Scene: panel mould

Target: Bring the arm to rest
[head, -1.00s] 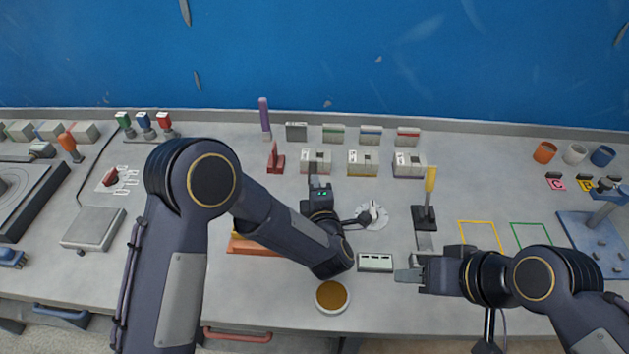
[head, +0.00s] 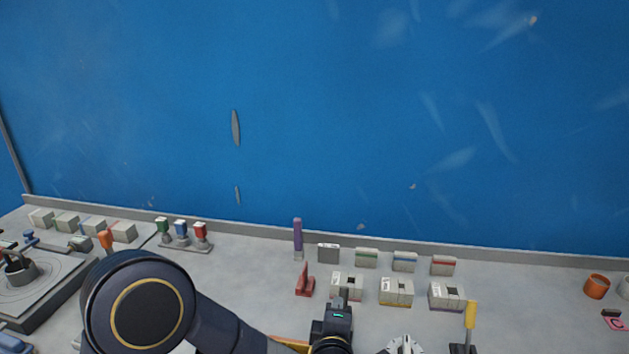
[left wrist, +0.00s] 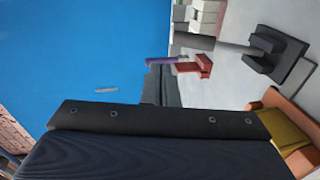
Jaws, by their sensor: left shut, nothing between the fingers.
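My left arm comes in from the lower left in the head view, with its elbow large in the foreground. My left gripper (head: 342,297) is shut and empty, pointing toward the back of the bench. Its fingertips are close to the front of a pale block in the middle row, as seen in the picture; I cannot tell the height between them. In the left wrist view a dark arm link fills the lower part. My right arm and gripper are outside both current views.
A red stand (head: 305,283) and a purple upright piece (head: 298,238) are left of the gripper. Pale blocks (head: 396,291) stand to its right, with a yellow-handled lever (head: 470,314) beyond. A blue wall (head: 330,120) closes the back. An orange tray (left wrist: 285,118) shows in the left wrist view.

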